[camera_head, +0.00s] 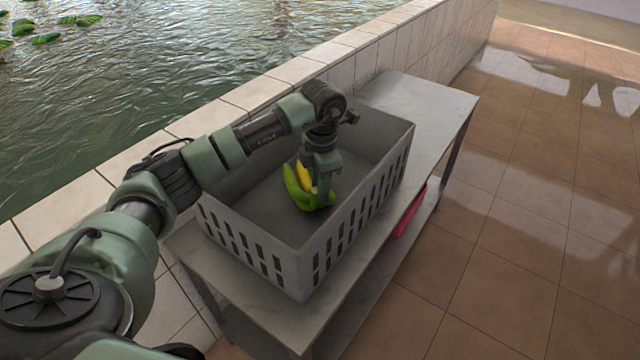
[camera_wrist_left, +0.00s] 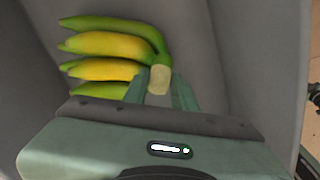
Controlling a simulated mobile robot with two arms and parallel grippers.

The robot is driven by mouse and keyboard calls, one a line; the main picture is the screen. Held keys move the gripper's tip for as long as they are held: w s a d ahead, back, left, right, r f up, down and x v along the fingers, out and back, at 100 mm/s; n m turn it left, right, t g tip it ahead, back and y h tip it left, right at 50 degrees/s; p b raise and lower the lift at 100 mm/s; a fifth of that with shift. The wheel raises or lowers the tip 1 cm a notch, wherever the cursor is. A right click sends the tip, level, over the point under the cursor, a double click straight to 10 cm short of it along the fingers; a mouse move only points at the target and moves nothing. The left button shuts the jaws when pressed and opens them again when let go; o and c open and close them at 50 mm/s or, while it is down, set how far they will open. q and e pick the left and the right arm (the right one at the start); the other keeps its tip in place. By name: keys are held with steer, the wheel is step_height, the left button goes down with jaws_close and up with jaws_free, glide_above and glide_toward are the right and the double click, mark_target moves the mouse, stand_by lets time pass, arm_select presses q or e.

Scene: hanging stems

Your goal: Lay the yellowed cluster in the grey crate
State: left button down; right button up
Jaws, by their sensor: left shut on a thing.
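The yellowed cluster (camera_head: 304,186) is a bunch of green and yellow bananas inside the grey crate (camera_head: 300,270). My left gripper (camera_head: 325,190) reaches down into the crate and is shut on the cluster's stem end. In the left wrist view the cluster (camera_wrist_left: 112,50) lies to the left of the fingers, with its pale cut stem at the left gripper's fingertips (camera_wrist_left: 160,88). Whether the cluster touches the crate floor I cannot tell. My right gripper is not in view.
The crate stands on a grey bench (camera_head: 430,105) beside a tiled pool wall (camera_head: 350,50). A pink object (camera_head: 408,212) sits on the shelf below. Water lies to the left, and open tiled floor (camera_head: 530,220) to the right.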

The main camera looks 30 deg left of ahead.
arm_select(q)
steer(key=shift+w+f, duration=0.1)
stand_by(0.3)
steer(key=c, duration=1.1)
jaws_free()
steer(key=shift+o, duration=0.2)
steer(key=shift+s+f, duration=0.2)
steer(key=r+b, duration=0.1)
steer(key=r, duration=0.6)
steer(key=shift+d+r, duration=0.2)
step_height(320, 180, up, 16)
steer(key=p, duration=1.1)
